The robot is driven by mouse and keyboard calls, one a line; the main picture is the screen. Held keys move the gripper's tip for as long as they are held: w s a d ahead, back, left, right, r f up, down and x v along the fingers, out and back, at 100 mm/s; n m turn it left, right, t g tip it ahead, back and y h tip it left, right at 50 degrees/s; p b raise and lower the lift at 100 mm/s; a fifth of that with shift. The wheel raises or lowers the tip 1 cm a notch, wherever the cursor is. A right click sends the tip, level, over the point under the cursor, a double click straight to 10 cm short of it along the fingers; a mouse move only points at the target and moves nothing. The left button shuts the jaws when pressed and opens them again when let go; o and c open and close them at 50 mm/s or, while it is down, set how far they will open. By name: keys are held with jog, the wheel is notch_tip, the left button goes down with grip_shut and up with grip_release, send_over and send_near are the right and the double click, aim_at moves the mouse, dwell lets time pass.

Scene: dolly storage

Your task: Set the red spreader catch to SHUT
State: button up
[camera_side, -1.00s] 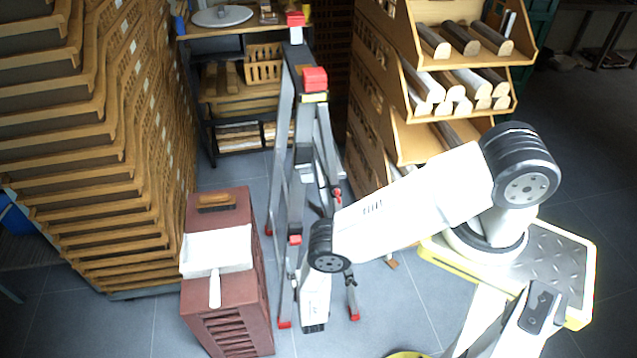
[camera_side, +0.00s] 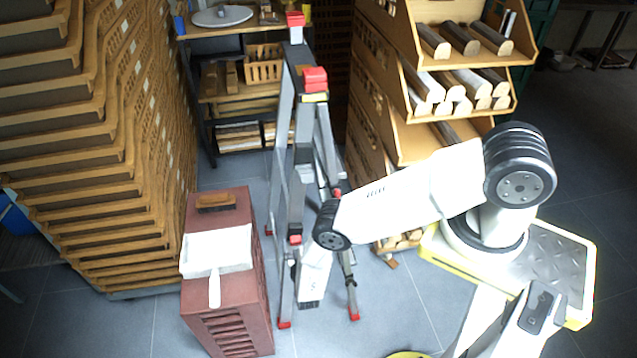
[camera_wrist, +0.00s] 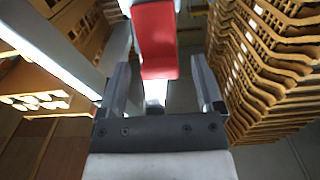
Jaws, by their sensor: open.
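The folding stepladder (camera_side: 303,155) stands upright in the middle of the side view, with grey rails and red caps and feet. In the wrist view a red piece (camera_wrist: 157,42), apparently the spreader catch, hangs from the top between my fingers' tips. My gripper (camera_wrist: 159,80) is open, with one finger on either side of it. I cannot tell whether the fingers touch it or how deep it lies between them. In the side view my wrist is beside the ladder's lower right; my fingers are not clear there. The catch's setting is not readable.
A reddish-brown box (camera_side: 228,300) with a white dustpan (camera_side: 217,252) and a brush (camera_side: 215,201) stands left of the ladder. Stacked wooden trays (camera_side: 110,190) rise at the left. A wooden rack (camera_side: 400,140) stands behind right.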

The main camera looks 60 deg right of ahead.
jog(key=shift+w+d, duration=0.5)
grip_shut()
jog(key=shift+w+d, duration=0.1)
jog(key=shift+w, duration=0.05)
jog(key=shift+w+d+r+g+y, duration=0.1)
jog(key=shift+g+y, duration=0.4)
